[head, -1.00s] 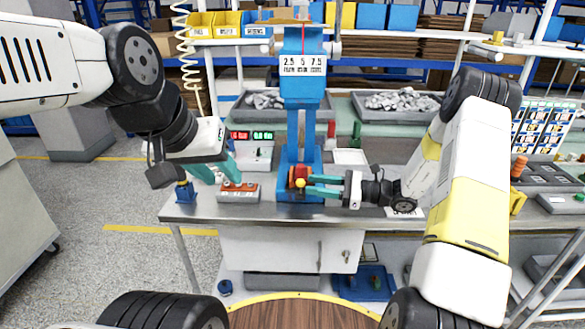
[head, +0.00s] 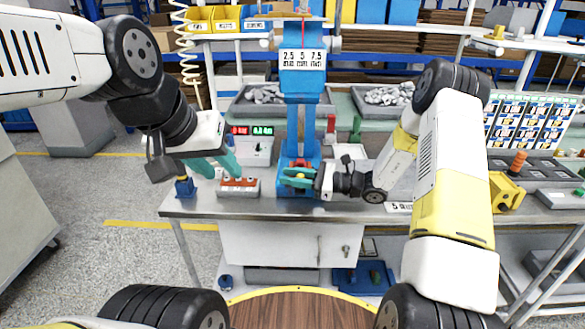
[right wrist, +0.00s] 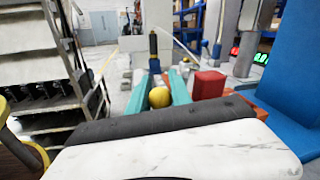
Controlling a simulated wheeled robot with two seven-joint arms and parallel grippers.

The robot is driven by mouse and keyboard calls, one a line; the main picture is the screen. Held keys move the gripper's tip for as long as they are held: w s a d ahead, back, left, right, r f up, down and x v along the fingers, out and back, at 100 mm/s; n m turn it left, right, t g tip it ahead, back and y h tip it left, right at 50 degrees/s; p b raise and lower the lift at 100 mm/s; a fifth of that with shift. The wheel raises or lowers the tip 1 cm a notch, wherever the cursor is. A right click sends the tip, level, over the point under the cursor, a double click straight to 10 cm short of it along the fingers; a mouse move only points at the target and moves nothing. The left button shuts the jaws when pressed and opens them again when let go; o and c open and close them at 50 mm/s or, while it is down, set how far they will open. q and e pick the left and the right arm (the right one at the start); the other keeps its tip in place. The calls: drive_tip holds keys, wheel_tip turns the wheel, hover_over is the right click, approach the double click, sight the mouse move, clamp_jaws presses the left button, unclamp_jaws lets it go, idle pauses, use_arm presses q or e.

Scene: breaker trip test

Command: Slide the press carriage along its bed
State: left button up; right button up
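The blue press (head: 302,110) stands on the bench, with a scale plate reading 2.5, 5 and 7.5 on its head. At its foot is a red block (head: 299,163), also in the right wrist view (right wrist: 208,84). A yellow ball knob (head: 300,177) is in front of it. My right gripper (head: 284,177) reaches in from the right, its teal fingers apart on either side of the knob (right wrist: 159,97). Whether they touch it is unclear. My left gripper (head: 220,168) is open and empty above a box with red buttons (head: 238,188). The carriage's bed is mostly hidden.
Trays of metal parts (head: 388,97) stand behind the press. A box with red and green displays (head: 252,144) is left of it. A small blue fixture (head: 185,187) is at the bench's left end. Dark trays (head: 553,172) lie on the right.

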clamp_jaws()
idle(1.1)
drive_tip(key=shift+d, duration=0.15)
drive_tip(key=d, duration=2.1)
drive_tip(key=shift+d, duration=0.35)
drive_tip(key=shift+o, duration=2.2)
unclamp_jaws()
drive_tip(key=s+d, duration=0.1)
drive_tip(key=d, duration=0.6)
drive_tip(key=shift+s+d, duration=0.25)
drive_tip(key=shift+d, duration=0.1)
